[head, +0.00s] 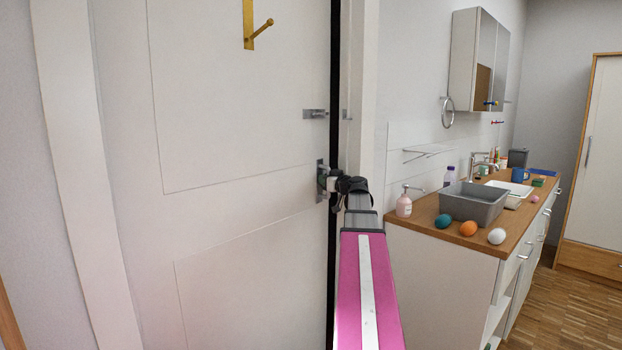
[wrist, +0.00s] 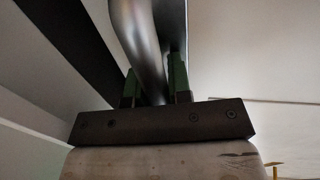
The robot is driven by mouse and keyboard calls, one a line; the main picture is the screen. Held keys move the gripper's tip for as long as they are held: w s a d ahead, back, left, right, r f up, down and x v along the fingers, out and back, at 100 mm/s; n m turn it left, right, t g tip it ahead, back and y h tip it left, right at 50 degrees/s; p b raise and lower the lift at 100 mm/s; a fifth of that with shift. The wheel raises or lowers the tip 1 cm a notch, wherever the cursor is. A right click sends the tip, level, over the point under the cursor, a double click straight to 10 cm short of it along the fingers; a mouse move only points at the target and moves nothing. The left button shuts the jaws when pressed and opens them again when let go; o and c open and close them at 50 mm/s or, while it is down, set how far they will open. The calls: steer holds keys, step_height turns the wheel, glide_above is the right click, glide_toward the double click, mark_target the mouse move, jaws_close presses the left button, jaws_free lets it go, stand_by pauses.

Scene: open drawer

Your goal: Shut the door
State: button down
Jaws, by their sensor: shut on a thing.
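The white door (head: 240,150) fills the left of the head view. A dark gap runs down its right edge beside the white frame (head: 362,100), so it stands slightly ajar. Its metal handle plate (head: 320,180) is near that edge. My gripper (head: 329,183) is at the handle, at the end of my pink arm. In the wrist view the curved metal handle (wrist: 140,40) passes between the two green-padded fingers (wrist: 155,90), which are shut on it. The handle's far end is partly hidden by the gripper in the head view.
A latch (head: 315,114) is above the handle, and a brass hook (head: 252,28) is higher on the door. Right of the frame, a wooden counter (head: 430,212) carries a grey basin (head: 472,205), a soap bottle (head: 404,203) and several balls. Wooden floor (head: 545,300) is clear at right.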

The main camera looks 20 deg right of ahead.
steer(key=s+d+m+h, duration=0.1)
steer(key=s+d+h, duration=0.1)
steer(key=s, duration=0.6)
steer(key=shift+s+d, duration=0.2)
steer(key=c, duration=1.3)
jaws_free()
steer(key=shift+s+d, duration=0.1)
steer(key=shift+s, duration=0.05)
steer(key=shift+c, duration=0.2)
steer(key=s+d, duration=0.1)
steer(key=s, duration=0.9)
steer(key=shift+s+d, duration=0.25)
steer(key=shift+s, duration=0.1)
